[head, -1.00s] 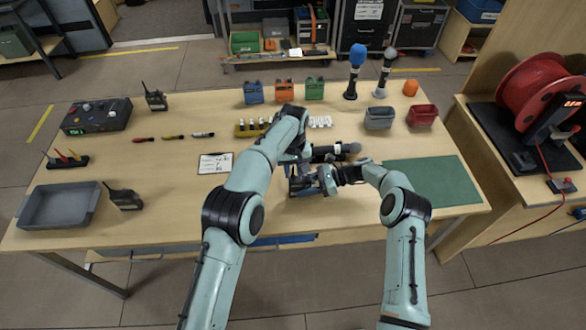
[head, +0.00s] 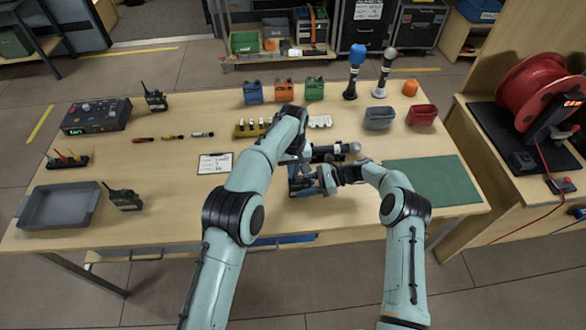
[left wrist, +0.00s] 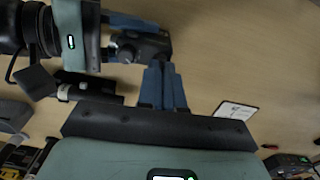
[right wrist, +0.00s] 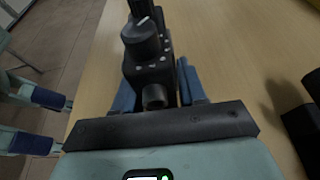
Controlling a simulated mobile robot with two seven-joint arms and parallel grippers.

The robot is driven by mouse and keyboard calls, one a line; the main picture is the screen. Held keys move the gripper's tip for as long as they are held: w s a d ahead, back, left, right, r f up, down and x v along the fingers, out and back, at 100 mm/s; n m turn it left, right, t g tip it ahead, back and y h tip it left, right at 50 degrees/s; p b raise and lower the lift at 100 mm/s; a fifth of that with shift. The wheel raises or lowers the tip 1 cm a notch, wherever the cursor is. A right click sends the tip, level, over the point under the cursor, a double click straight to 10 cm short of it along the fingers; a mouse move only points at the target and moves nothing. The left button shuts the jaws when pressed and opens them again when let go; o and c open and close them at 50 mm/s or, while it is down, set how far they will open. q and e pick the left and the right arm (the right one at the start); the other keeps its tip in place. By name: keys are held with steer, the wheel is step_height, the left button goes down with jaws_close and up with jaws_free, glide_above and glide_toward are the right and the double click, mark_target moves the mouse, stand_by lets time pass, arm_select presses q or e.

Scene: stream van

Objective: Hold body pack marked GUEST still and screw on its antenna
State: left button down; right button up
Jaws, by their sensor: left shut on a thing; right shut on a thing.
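The body pack is a small dark box (left wrist: 150,46), seen at the tips of my left gripper (left wrist: 161,72) in the left wrist view. My left gripper (head: 296,160) is shut on it over the middle front of the bench. The box also shows in the right wrist view (right wrist: 150,72); no GUEST mark is readable. My right gripper (head: 326,180) comes from the right and is shut on a short dark cylinder, apparently the antenna (right wrist: 153,97), seen end-on between its blue fingers (right wrist: 155,90). The antenna lines up against the pack; the thread is hidden.
A black microphone (head: 330,151) lies just behind the grippers. Grey (head: 379,118) and red (head: 422,115) bins stand behind. The bench's left front holds a grey tray (head: 58,206) and a radio (head: 123,196).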

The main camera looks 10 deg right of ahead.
arm_select(q)
steer(key=m, duration=0.3)
steer(key=shift+m, duration=0.3)
steer(key=shift+m, duration=1.9)
steer(key=shift+m, duration=2)
